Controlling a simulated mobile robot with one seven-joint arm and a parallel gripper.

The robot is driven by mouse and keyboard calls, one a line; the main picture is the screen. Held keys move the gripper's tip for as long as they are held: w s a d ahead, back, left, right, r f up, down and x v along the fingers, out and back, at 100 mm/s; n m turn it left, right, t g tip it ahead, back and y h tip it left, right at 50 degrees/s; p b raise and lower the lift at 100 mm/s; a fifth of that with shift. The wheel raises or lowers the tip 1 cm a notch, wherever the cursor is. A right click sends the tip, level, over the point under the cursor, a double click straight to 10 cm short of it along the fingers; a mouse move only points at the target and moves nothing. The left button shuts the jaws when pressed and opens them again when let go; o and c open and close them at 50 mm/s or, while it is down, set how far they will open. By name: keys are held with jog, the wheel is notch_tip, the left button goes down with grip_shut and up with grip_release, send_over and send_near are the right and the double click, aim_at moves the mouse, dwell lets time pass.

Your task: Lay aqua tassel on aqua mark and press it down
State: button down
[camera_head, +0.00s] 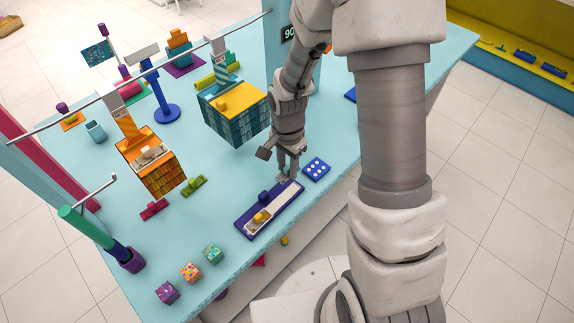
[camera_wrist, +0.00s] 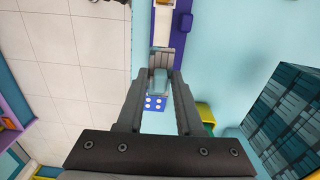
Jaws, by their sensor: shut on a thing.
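My gripper (camera_head: 287,174) is low over the table, close to the far right end of a purple tray (camera_head: 248,231). In the wrist view my gripper (camera_wrist: 161,76) is closed around a small aqua piece, the aqua tassel (camera_wrist: 159,84), between its fingertips. The tassel cannot be made out in the head view. I cannot pick out the aqua mark in either view; it may be hidden or blend with the aqua table.
On the purple tray are a blue block (camera_head: 264,196) and a pale holder with a yellow piece (camera_head: 261,217). A blue plate with white dots (camera_head: 316,168) lies right of my gripper. A teal box (camera_head: 236,118) hangs to the left. Patterned cubes (camera_head: 191,271) stand at the front edge.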

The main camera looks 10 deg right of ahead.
jog(key=b, duration=0.7)
send_over(287, 194)
jog(key=shift+f, duration=3.95)
jog(key=shift+f+b, duration=1.2)
jog(key=shift+b, duration=0.15)
jog(key=shift+c, duration=2.4)
grip_release()
jog(key=shift+r, duration=0.2)
jog(key=shift+r+p, duration=2.85)
jog(key=shift+r, duration=1.05)
